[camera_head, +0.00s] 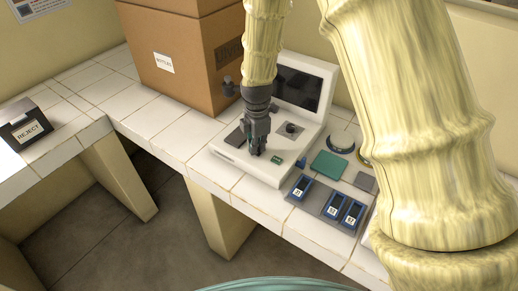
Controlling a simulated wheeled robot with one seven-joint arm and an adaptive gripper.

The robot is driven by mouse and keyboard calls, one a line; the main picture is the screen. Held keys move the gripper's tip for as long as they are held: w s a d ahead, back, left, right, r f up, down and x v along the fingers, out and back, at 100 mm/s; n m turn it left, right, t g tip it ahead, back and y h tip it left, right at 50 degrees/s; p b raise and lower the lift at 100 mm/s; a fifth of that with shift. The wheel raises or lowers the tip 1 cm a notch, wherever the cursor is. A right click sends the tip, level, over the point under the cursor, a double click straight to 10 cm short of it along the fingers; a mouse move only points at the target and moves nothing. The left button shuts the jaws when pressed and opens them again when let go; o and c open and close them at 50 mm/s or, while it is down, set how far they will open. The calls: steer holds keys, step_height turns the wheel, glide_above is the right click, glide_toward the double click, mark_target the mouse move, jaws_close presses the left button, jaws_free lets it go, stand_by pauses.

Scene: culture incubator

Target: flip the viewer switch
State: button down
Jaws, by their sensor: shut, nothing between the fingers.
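A white viewer (316,122) with a dark tilted screen (298,88) stands on the tiled counter. A dark round knob (291,129) sits on its base below the screen. A small green part (276,160) sits near the base's front right edge. I cannot tell for sure which part is the switch. My gripper (256,151) points down over the front of the viewer's base, left of the green part. Its fingers are shut and empty. I cannot tell whether the fingertips touch the base. The gripper hides part of the base and the screen's left side.
A large cardboard box (184,62) stands behind and left of the viewer. Right of it are a green pad (330,164) and a grey tray (312,207) with blue-framed pieces. A REJECT bin (25,128) stands far left. My arm blocks the right side.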

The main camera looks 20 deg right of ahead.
steer(key=shift+r+p, duration=2.45)
steer(key=shift+r, duration=0.9)
